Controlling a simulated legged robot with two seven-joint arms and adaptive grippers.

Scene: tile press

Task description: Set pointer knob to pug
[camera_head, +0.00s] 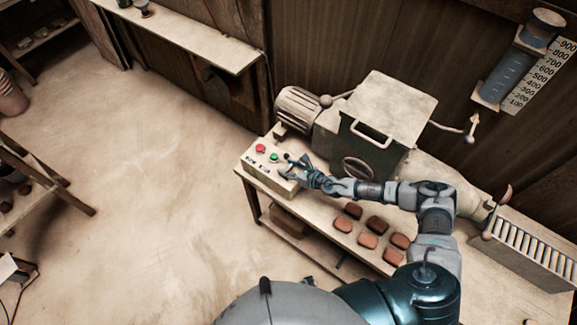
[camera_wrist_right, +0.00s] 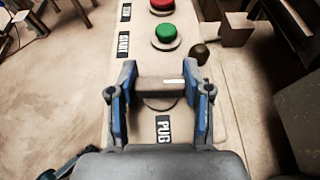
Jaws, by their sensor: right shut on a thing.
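The pointer knob (camera_wrist_right: 160,87) is a grey bar with a white mark toward its right end in the right wrist view. It sits on a round base on the pale control box (camera_head: 262,175). A dark label reading PUG (camera_wrist_right: 163,130) is just below it in that view. My right gripper (camera_wrist_right: 158,84) is shut on the knob, with one blue-grey finger at each end of the bar. In the head view my right gripper (camera_head: 293,170) is at the box's right end and hides the knob. My left gripper is not in view.
A green button (camera_wrist_right: 166,36) and a red button (camera_wrist_right: 161,5) stand beyond the knob, with small dark labels beside them. A dark ball (camera_wrist_right: 200,54) is close to the right finger. The machine (camera_head: 385,115) stands behind, and several reddish blocks (camera_head: 368,240) lie on the bench.

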